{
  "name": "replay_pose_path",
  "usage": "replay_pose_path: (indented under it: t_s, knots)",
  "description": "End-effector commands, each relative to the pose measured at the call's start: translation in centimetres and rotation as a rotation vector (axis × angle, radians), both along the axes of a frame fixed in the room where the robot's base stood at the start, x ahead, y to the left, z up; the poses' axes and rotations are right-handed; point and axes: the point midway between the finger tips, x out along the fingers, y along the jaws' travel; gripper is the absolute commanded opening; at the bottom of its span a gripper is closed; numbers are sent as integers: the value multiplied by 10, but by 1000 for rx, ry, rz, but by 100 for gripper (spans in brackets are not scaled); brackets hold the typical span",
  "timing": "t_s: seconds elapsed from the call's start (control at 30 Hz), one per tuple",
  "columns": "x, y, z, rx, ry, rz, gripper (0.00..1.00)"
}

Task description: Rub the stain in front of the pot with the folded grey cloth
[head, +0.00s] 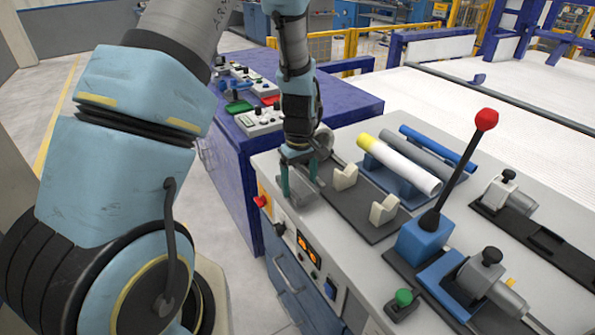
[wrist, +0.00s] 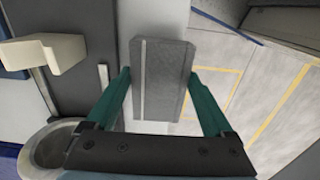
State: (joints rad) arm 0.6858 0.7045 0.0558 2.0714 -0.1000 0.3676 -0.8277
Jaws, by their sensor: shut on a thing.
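My gripper (head: 299,178) is shut on the folded grey cloth (head: 296,194) at the near left end of the bench top. In the wrist view, the teal fingers of my gripper (wrist: 159,80) press on both sides of the cloth (wrist: 172,55), a flat grey block with a pale stripe. The cloth is low over the bench; I cannot tell whether it touches. A round metal pot (head: 324,139) stands just behind my gripper, partly hidden by it. The pot also shows at lower left in the wrist view (wrist: 48,158). No stain is visible.
A dark plate with two cream brackets (head: 345,177) lies right of the cloth. Beyond it, pipes (head: 405,165) rest on a blue rack. A red-knobbed lever (head: 460,172) rises farther right. The bench's front edge is close to the cloth, with floor beyond.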

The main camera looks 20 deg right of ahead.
Motion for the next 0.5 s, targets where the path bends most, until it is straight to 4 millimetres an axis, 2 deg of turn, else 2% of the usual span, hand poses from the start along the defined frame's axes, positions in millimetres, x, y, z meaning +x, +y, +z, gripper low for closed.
replay_pose_path:
  t_s: [0.03, 0.23, 0.27, 0.3, 0.5]
  knots:
    - [-2, -1, -9, 1, 1, -1, 34]
    - [-8, -3, -32, 1, 2, -2, 34]
    - [-9, -4, -33, 1, 2, -2, 34]
    - [-10, -5, -23, -2, -2, -1, 26]
    - [-19, -7, -27, 0, 1, 2, 27]
